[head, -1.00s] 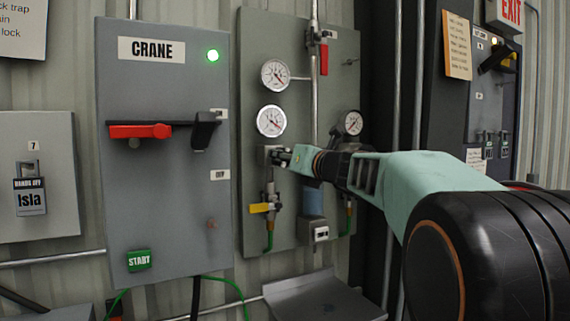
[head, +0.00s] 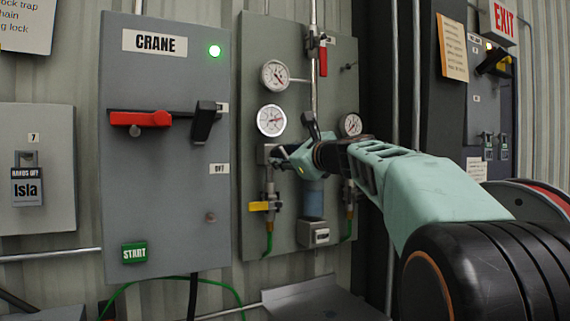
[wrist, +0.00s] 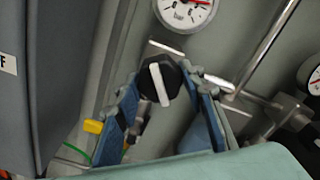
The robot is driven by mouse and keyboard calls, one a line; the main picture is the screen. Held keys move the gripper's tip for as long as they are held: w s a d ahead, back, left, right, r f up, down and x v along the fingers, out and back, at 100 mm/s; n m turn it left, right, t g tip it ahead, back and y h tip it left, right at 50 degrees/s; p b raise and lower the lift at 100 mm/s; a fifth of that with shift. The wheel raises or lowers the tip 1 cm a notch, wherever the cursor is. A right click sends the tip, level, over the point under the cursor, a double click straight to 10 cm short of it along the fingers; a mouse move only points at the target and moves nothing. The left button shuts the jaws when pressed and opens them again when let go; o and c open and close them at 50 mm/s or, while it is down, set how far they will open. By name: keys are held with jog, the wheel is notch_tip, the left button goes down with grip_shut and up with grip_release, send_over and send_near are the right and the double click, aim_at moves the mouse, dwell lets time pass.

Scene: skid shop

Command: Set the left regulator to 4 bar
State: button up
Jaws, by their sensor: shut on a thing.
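The left regulator (head: 264,153) sits on the grey panel, below a white round gauge (head: 271,120). Its black knob with a white stripe (wrist: 158,80) shows between my blue fingers in the wrist view. My gripper (head: 280,157) is shut on this knob; in the head view the fingers mostly hide it. The gauge's lower part also shows at the top of the wrist view (wrist: 187,10), with a red needle pointing right. In the head view its needle points right too; the numbers are too small to read.
Another gauge (head: 275,75) sits above, and a smaller one (head: 350,125) to the right. A yellow-handled valve (head: 264,206) hangs below the regulator. The grey CRANE box (head: 165,230) with a red handle stands close on the left. A red lever (head: 323,57) is higher up.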

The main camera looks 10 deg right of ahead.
jog(key=n+b, duration=0.3)
jog(key=n, duration=0.3)
dwell(0.6)
jog(key=o, duration=1.2)
jog(key=shift+c, duration=0.2)
jog(key=v, duration=1.2)
